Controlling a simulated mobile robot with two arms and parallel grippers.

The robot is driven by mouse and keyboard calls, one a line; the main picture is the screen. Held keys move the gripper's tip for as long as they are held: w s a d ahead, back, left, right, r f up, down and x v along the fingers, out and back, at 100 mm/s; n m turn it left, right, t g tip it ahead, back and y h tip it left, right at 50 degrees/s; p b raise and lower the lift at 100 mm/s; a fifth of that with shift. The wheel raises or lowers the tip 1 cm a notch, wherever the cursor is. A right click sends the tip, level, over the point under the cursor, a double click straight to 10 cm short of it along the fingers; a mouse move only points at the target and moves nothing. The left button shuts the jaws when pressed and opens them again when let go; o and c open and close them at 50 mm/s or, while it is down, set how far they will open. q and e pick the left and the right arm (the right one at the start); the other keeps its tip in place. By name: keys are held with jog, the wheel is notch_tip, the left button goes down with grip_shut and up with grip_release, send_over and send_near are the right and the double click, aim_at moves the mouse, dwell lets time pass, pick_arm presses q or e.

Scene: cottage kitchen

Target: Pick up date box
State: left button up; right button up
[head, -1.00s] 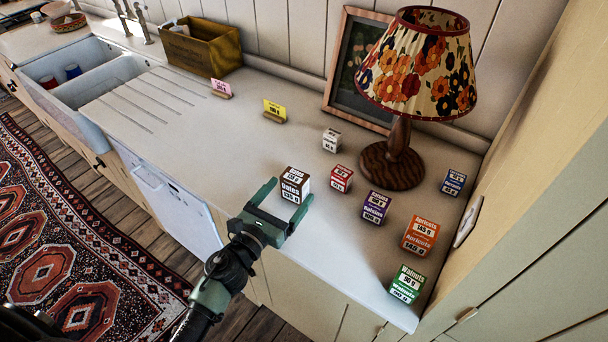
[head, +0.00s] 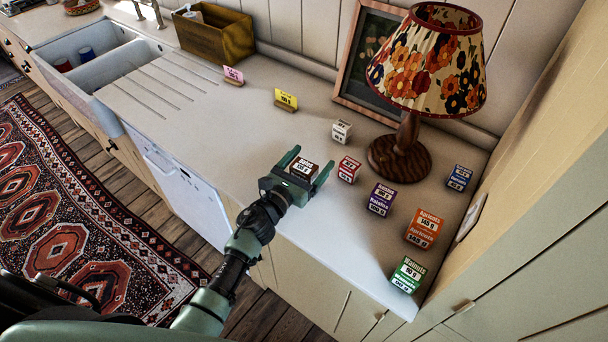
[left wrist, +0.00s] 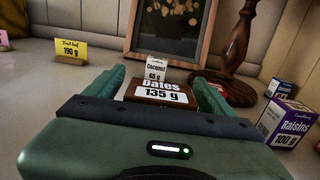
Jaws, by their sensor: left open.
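The date box (head: 304,168) is a small brown and white box on the counter, its lower part hidden by my gripper in the head view. In the left wrist view its label (left wrist: 160,92) reads Dates, 135 g. My left gripper (head: 306,168) is open, with one finger on each side of the date box. I cannot tell whether the fingers touch it. My right gripper is not in view.
A red box (head: 349,169) stands just right of the gripper, and a white coconut box (head: 341,131) behind. Raisins (head: 381,199), apricots (head: 423,228), walnuts (head: 406,274) and a blue box (head: 459,177) stand further right. A lamp (head: 400,158) stands behind.

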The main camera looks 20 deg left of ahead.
pick_arm(q)
jog(key=c, duration=1.6)
